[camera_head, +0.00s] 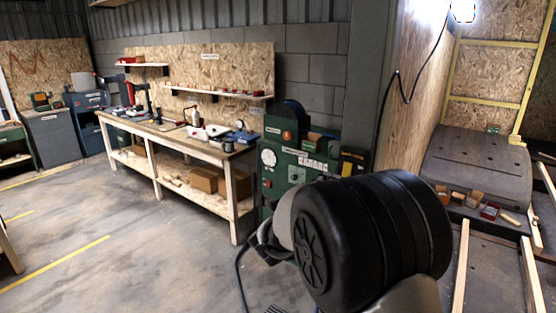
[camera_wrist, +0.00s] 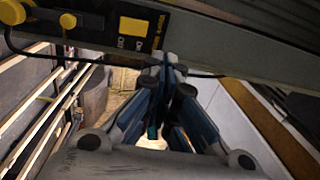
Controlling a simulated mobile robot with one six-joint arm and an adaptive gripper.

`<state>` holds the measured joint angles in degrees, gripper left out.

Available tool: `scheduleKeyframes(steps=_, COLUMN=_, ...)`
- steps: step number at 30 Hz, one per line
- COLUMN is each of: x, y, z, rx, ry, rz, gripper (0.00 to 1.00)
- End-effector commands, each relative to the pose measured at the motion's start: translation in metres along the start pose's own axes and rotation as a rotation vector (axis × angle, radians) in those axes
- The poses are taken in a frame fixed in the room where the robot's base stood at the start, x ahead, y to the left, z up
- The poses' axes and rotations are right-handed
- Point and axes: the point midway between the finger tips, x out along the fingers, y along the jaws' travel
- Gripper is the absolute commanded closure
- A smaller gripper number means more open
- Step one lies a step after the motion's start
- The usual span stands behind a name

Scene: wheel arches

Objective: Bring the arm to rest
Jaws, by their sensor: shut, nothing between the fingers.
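My gripper (camera_wrist: 164,72) shows in the wrist view, its blue-and-black fingers meeting at the tips with nothing held between them. It points toward a grey beam-like edge with a black panel and yellow label (camera_wrist: 133,26). I cannot tell how far the tips are from that edge. In the head view my arm shows as a large black rounded link with pale grey parts, close to the camera. The gripper itself cannot be made out there.
A green machine (camera_head: 270,185) with a dial stands just behind my arm. A long workbench (camera_head: 148,132) with tools runs along the back wall. A grey wheel arch (camera_head: 478,165) and wooden rails (camera_head: 461,265) lie at right. The floor (camera_head: 130,235) at left is largely clear.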

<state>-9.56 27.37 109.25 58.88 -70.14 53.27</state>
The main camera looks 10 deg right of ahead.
Motion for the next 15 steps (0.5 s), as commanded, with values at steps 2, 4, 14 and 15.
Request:
scheduleKeyframes(steps=2, x=-0.002, y=-0.010, z=0.005, rx=-0.019, ry=-0.055, rz=0.019, gripper=1.00)
scheduleKeyframes(steps=4, x=-0.008, y=-0.021, z=0.013, rx=-0.064, ry=-0.146, rz=0.051, gripper=1.00)
scheduleKeyframes(steps=14, x=-0.131, y=-0.048, z=0.024, rx=-0.591, ry=-0.807, rz=0.174, gripper=1.00)
scheduleKeyframes(steps=15, x=-0.152, y=-0.044, z=0.016, rx=-0.676, ry=-0.882, rz=0.181, gripper=1.00)
